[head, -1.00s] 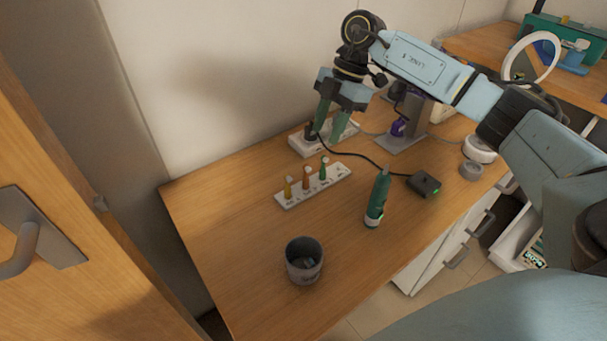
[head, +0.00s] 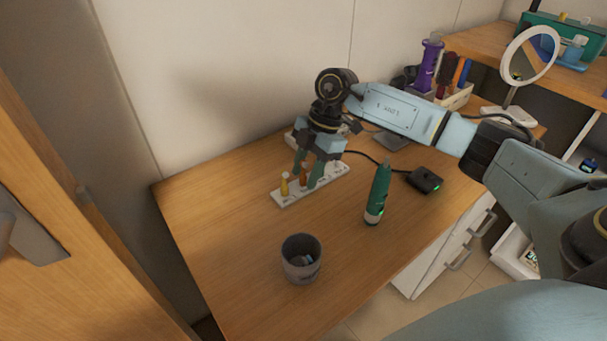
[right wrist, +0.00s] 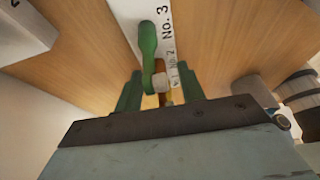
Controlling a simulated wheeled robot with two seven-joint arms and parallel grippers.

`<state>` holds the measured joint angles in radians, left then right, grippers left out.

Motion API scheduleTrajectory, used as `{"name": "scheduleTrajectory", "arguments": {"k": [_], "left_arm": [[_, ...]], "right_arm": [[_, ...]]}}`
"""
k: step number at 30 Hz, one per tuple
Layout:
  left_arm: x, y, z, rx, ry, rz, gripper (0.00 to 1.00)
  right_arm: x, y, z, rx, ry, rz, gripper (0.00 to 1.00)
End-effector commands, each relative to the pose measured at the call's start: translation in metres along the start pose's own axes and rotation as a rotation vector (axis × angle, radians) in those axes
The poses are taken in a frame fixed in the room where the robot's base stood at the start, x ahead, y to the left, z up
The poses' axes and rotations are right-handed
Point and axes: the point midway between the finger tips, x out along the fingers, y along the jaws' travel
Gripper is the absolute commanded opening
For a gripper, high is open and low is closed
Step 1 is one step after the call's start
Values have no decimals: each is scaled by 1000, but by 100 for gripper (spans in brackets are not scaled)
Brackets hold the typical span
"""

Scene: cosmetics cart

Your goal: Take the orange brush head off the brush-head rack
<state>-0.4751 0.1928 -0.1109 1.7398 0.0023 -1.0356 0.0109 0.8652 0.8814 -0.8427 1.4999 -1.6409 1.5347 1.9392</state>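The white brush-head rack (head: 289,199) lies on the wooden table.
A green handheld device (head: 378,195) stands upright right of the rack, near a black box (head: 425,180) with a cable. A dark cup (head: 301,262) stands in front. A round mirror (head: 530,55) and a purple item (head: 430,65) are at the back right. The table's left front is clear.

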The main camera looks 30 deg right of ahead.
Motion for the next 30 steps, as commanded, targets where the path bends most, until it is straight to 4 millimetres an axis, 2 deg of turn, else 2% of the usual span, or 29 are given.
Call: {"name": "scheduleTrajectory", "arguments": {"k": [3, 10, 19, 30], "left_arm": [[-3, 2, -3, 0, 3, 3, 53], [-4, 2, -3, 0, 3, 3, 53], [-4, 2, -3, 0, 3, 3, 53], [-4, 2, -3, 1, 3, 3, 53]], "right_arm": [[6, 0, 0, 0, 0, 1, 39], [6, 0, 0, 0, 0, 1, 38], [5, 0, 0, 0, 0, 1, 0], [4, 0, -1, 0, 0, 1, 0]]}}
